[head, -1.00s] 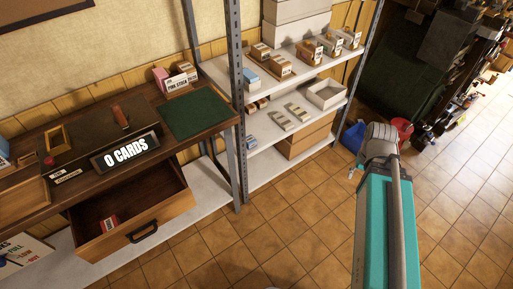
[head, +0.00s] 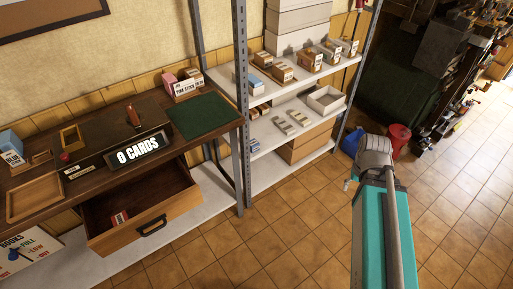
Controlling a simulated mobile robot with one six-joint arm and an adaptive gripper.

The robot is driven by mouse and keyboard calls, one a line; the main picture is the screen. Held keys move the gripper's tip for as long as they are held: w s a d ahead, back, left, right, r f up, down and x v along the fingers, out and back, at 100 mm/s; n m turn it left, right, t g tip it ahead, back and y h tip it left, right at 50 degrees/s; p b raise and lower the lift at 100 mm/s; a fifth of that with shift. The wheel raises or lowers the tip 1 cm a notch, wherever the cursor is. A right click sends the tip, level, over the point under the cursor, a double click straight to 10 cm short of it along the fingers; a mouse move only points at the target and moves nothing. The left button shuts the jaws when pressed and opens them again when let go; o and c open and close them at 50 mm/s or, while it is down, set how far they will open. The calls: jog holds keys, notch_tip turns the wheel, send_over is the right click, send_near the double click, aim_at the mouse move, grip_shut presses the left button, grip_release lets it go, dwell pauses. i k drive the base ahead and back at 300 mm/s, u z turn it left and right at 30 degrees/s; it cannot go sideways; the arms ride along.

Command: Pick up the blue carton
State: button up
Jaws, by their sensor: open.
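Small blue boxes show in several places in the head view, and I cannot tell for sure which is the blue carton. One blue box (head: 256,84) stands on the upper shelf, at the left end of a row of brown cartons. Another blue box (head: 10,142) with a white label stands on the desk at the left edge. A small bluish box (head: 254,146) lies on the lower shelf, partly behind the post. My teal arm rises at the right, apart from the shelves. My gripper is not in view.
The wooden desk (head: 100,115) has its drawer (head: 150,212) pulled open, with a small red box inside. Metal posts (head: 241,110) front the shelving. A blue bin (head: 351,141) and red bucket (head: 399,138) stand beyond my arm. The tiled floor (head: 285,235) in front is clear.

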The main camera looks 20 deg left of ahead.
aim_at(254, 145)
jog(key=u, duration=0.1)
jog(key=i, duration=0.95)
jog(key=z, duration=0.05)
